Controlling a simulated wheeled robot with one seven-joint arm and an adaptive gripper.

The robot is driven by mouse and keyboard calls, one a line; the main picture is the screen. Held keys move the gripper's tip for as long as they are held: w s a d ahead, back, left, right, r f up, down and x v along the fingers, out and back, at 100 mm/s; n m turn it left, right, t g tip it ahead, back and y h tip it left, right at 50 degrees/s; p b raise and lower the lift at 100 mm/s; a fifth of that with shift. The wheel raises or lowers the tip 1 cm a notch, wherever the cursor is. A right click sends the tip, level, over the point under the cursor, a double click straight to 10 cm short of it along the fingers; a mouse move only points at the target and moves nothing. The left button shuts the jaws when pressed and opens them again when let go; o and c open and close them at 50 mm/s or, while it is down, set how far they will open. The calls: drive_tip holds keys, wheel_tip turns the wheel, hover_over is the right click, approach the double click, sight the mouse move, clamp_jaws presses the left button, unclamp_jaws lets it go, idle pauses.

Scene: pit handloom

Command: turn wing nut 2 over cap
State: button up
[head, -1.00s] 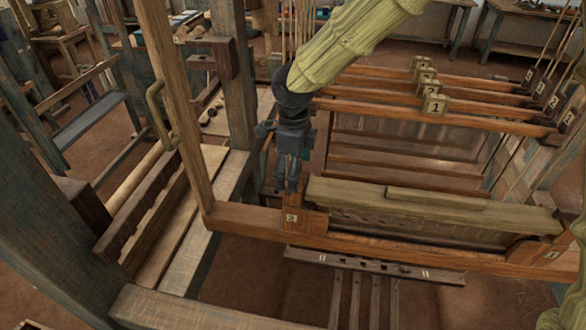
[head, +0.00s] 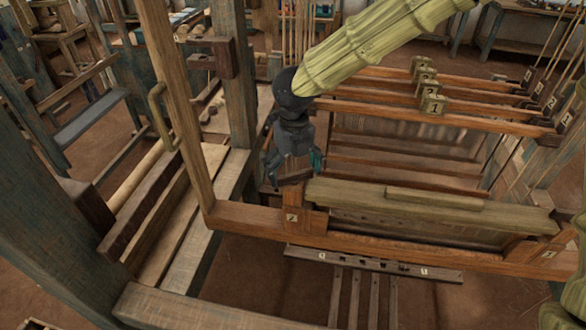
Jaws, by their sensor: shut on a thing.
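The cap (head: 430,205) is a long pale olive wooden bar lying along the top of the reed frame, in the middle right of the head view. At its left end stands a brown post (head: 292,200) with a small number 2 tag. My gripper (head: 295,172) is over the top of this post, pointing down, its two fingers apart left and right. A dark brown piece between them, which I take as wing nut 2 (head: 295,176), is gripped; most of it is hidden by the fingers.
A tall wooden upright (head: 175,100) with a curved handle stands left of my gripper. Numbered heddle bars (head: 400,92) lie behind the cap. A slotted dark bar (head: 370,263) lies below in front. A second end post (head: 527,250) tagged 1 stands at the right.

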sight(295, 173)
drive_tip(key=m, duration=0.6)
drive_tip(key=shift+s+d+f+m, duration=0.1)
drive_tip(key=shift+f+m, duration=0.05)
drive_tip(key=shift+m, duration=0.15)
idle(0.4)
drive_tip(key=o, duration=0.7)
wheel_tip(295, 173, up, 12)
idle(0.4)
drive_tip(key=shift+w, duration=0.2)
